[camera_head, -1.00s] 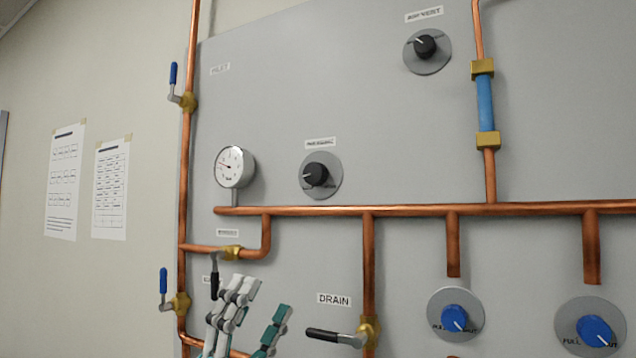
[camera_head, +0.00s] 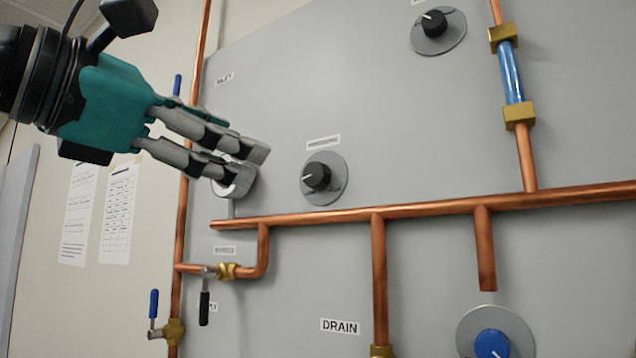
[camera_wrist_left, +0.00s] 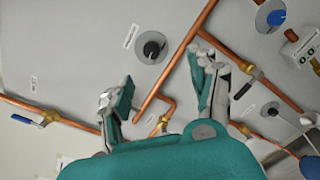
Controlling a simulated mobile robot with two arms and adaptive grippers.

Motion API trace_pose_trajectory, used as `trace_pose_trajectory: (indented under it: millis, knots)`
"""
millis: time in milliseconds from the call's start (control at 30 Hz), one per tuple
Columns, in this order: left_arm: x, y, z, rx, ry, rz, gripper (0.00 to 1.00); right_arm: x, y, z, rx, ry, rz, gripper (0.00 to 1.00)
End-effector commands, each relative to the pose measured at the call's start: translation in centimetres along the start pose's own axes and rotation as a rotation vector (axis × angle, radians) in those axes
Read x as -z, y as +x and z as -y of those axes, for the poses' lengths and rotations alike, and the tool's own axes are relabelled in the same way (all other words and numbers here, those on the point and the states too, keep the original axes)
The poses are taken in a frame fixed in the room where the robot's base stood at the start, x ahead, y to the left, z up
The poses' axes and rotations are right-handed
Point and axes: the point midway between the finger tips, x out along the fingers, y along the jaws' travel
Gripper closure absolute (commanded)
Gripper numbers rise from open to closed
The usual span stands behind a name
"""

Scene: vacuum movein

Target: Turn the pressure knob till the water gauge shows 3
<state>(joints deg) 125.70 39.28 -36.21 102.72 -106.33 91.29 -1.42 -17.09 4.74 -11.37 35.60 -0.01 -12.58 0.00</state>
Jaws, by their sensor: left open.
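The pressure knob (camera_head: 317,177) is black with a white pointer line, on a round grey plate under a small, unreadable label. Its pointer points left. The round white water gauge (camera_head: 230,193) sits left of the knob, above the copper pipe. My left gripper's fingers cover most of it, so its needle cannot be read. My left gripper (camera_head: 250,166) is open and empty, left of the knob and apart from it. In the left wrist view the knob (camera_wrist_left: 152,48) lies beyond the spread fingers (camera_wrist_left: 160,88). My right gripper is not in view.
A horizontal copper pipe (camera_head: 430,209) runs just below the knob. Another black knob (camera_head: 434,24) is at upper right, and a blue knob (camera_head: 491,344) at lower right. Lever valves (camera_head: 205,300) stand at lower left. The panel around the pressure knob is clear.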

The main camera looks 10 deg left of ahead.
Motion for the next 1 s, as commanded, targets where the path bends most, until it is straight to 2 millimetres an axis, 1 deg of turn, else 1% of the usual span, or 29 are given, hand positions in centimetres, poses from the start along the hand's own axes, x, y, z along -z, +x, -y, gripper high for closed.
trace_pose_trajectory:
  millis: [33, 100, 167, 267, 367, 800, 900, 1000]
  knots:
    - [0.1, -0.9, -0.6, -0.032, 0.005, -0.017, 0.39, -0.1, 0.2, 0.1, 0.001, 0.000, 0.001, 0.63]
    - [0.2, -1.3, -1.2, -0.057, 0.006, -0.034, 0.39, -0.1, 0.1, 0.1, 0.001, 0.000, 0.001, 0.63]
    - [0.2, -1.2, -1.4, -0.062, 0.007, -0.040, 0.39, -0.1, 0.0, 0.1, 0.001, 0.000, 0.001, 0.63]
    - [0.2, 0.0, -1.5, -0.060, 0.006, -0.042, 0.39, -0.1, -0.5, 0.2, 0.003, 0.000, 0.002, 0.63]
    - [0.2, 1.8, -1.6, -0.056, 0.007, -0.041, 0.39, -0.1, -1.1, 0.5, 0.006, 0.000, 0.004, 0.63]
    - [0.4, 11.3, -2.2, -0.055, 0.005, -0.040, 0.39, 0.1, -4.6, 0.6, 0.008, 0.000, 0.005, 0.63]
    - [0.5, 13.1, -2.2, -0.055, 0.006, -0.039, 0.39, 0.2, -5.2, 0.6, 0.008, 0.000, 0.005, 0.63]
    - [0.6, 14.4, -2.3, -0.056, 0.006, -0.038, 0.39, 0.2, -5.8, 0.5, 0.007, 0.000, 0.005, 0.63]
